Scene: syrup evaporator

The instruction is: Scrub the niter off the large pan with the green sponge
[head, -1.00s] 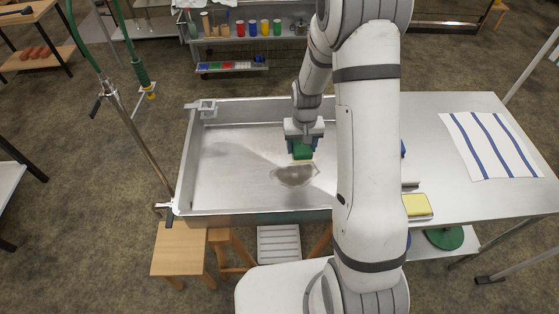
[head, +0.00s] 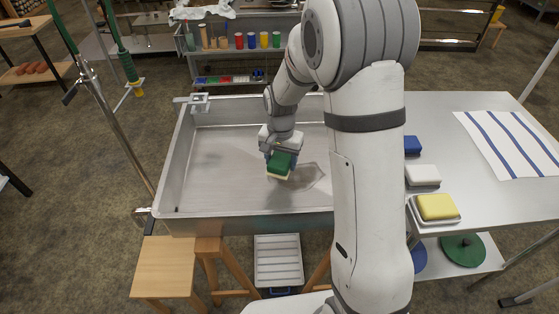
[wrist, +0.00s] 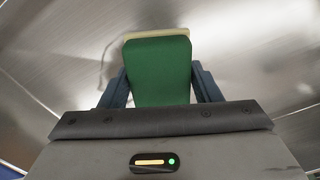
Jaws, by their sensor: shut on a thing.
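The large pan (head: 222,205) is a wide, shallow metal pan in the middle of the head view. A brownish-grey niter patch (head: 308,178) lies on its floor. My gripper (head: 280,158) is shut on the green sponge (head: 281,165), which has a pale yellowish layer on one side. The sponge is low over the pan floor at the left edge of the patch; whether it touches the floor I cannot tell. In the wrist view the green sponge (wrist: 160,72) sits between the two dark blue fingers, with the metal pan floor (wrist: 235,50) beyond it.
On the metal table to the right lie a blue sponge (head: 412,145), a white sponge (head: 424,175), a yellow sponge (head: 437,206) on a tray and a striped cloth (head: 508,141). A wooden stool (head: 165,258) and a slatted crate (head: 278,258) stand in front. A shelf with jars is behind.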

